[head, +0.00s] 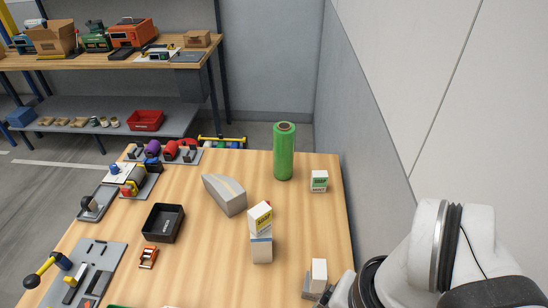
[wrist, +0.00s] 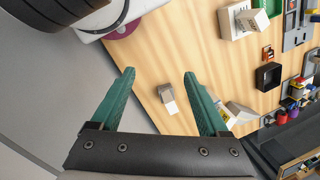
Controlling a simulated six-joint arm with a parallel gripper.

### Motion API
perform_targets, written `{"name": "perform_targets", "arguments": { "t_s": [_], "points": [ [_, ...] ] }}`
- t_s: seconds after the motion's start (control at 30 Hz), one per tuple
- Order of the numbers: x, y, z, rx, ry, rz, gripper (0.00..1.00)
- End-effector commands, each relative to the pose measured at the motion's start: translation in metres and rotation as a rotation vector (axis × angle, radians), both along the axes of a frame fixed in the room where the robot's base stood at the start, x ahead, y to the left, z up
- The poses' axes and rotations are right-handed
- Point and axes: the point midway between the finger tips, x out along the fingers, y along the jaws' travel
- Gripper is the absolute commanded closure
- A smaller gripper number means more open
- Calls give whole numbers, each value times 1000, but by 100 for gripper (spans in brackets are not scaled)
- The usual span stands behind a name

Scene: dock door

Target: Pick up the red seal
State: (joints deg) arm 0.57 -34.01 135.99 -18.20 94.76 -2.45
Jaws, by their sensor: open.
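A small orange-red piece with dark parts (head: 148,257) lies flat on the wooden table in front of the black tray. It also shows as a small orange-red patch in the wrist view (wrist: 267,53). I cannot tell for sure that it is the red seal. My gripper (wrist: 159,76) is open, with nothing between its green fingers. It is above the table, to the side of the orange-red piece and apart from it. The fingers do not show in the head view, where only my white arm shows at lower right.
A black tray (head: 176,231), a grey wedge (head: 223,195), stacked boxes (head: 261,248) and a tall green roll (head: 284,152) stand on the table. Tools and red and purple rolls (head: 170,150) line its left and back. A grey wall (head: 375,150) bounds the right.

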Motion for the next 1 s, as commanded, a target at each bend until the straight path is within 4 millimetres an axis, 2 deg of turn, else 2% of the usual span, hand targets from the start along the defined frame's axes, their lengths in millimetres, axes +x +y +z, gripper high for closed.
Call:
{"name": "perform_targets", "arguments": {
  "t_s": [0.03, 0.17, 0.27, 0.3, 0.37, 0.43, 0.5, 0.57, 0.6, 0.7, 0.73, 0.8, 0.9, 1.0],
  "points": [
    [19, 11, 5, 55, 28, -54, 22],
    [77, 43, 23, 216, 84, -221, 22],
    [131, 66, 32, 350, 142, -367, 22],
    [155, 75, 35, 407, 171, -429, 22],
    [193, 87, 37, 497, 220, -530, 22],
    [240, 99, 35, 603, 284, -654, 22],
    [286, 107, 28, 708, 357, -775, 22],
    [323, 112, 20, 794, 419, -874, 22],
    [346, 114, 13, 849, 462, -936, 22],
    [399, 113, -8, 979, 570, -1086, 22],
    [407, 113, -22, 1001, 598, -1117, 22],
    [402, 114, -80, 991, 597, -1113, 22],
    [402, 114, -140, 993, 589, -1107, 22],
    [403, 114, -172, 995, 584, -1102, 22]
  ]
}}
